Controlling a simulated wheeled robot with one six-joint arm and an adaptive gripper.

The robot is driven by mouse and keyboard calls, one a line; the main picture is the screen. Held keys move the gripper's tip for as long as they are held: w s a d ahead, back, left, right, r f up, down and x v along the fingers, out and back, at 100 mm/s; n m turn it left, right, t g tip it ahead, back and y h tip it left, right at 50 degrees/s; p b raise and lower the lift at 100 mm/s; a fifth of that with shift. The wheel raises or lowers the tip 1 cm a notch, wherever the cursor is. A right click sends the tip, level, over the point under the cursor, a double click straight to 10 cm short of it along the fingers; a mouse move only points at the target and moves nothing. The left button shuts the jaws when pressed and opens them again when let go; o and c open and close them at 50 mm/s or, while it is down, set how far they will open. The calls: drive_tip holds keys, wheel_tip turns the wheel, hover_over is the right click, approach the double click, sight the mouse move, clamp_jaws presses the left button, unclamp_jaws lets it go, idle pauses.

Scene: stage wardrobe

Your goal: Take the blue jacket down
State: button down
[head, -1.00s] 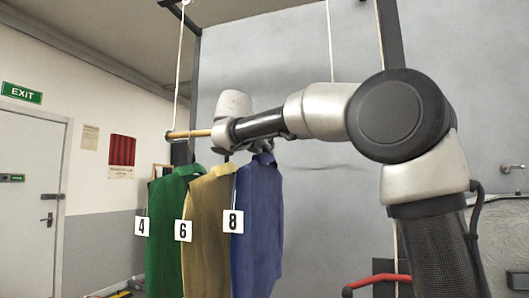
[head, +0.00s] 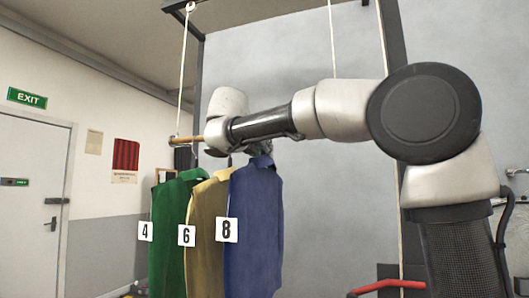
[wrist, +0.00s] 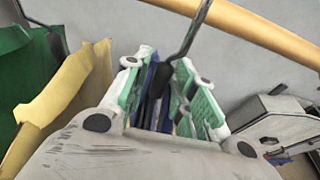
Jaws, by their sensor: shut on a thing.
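The blue jacket (head: 255,225) with a number 8 tag hangs at the right of a row of garments in the head view. My gripper (wrist: 162,88) is shut on the dark hanger at the jacket's neck; in the wrist view its green-padded fingers stand on either side of it, with a strip of blue cloth between them. The hanger's hook (wrist: 190,38) rises in front of the wooden rail (wrist: 265,30). I cannot tell whether the hook still bears on the rail.
A yellow garment (head: 207,245) tagged 6 hangs close beside the blue jacket and is partly covered by it. A green garment (head: 172,235) tagged 4 hangs further left. Ropes (head: 183,70) hold the rail. A red bar (head: 385,286) is low on the right.

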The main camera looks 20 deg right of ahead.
drive_tip(key=shift+s+a, duration=0.6)
drive_tip(key=shift+s, duration=0.3)
drive_tip(key=shift+s+a, duration=0.6)
drive_tip(key=shift+s, duration=0.25)
drive_tip(key=s+a, duration=0.8)
drive_tip(key=s, duration=0.3)
drive_tip(key=s+a, duration=0.8)
drive_tip(key=s, duration=0.3)
drive_tip(key=shift+s+a, duration=0.25)
drive_tip(key=shift+s, duration=0.1)
